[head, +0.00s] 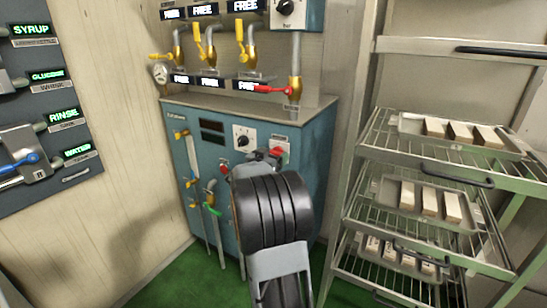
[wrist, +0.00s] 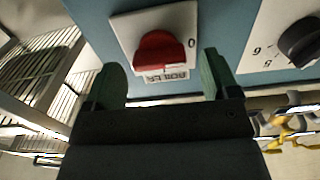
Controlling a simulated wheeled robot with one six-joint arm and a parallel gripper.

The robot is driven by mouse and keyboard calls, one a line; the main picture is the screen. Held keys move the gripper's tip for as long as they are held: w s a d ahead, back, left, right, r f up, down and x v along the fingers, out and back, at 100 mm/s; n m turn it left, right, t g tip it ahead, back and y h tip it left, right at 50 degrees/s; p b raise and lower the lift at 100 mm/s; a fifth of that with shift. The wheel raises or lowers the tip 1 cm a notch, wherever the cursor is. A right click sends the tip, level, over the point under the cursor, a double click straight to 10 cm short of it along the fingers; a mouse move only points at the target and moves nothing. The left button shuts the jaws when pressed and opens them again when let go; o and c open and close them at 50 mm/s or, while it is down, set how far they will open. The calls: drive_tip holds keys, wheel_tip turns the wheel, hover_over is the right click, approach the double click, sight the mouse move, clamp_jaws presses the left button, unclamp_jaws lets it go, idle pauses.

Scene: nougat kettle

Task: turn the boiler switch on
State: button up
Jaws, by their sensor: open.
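The boiler switch is a red rotary knob (wrist: 160,50) on a white plate on the blue cabinet front. In the wrist view its label is upside down below it, and a 0 mark shows at the plate's right. My gripper (wrist: 161,66) is open, with one green finger on each side of the knob and a gap to both. I cannot tell how deep the fingertips reach. In the head view the switch (head: 277,152) shows just beyond my gripper (head: 264,158), partly hidden by my arm.
The blue cabinet (head: 318,135) also carries a black dial (head: 243,137) left of the switch. Yellow-handled valves and pipes stand above and left. A wire rack (head: 375,150) with trays of bars is close on the right. A dark panel (head: 50,100) hangs at left.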

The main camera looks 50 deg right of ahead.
drive_tip(key=shift+w+d, duration=0.1)
drive_tip(key=shift+d, duration=0.2)
drive_tip(key=c, duration=0.9)
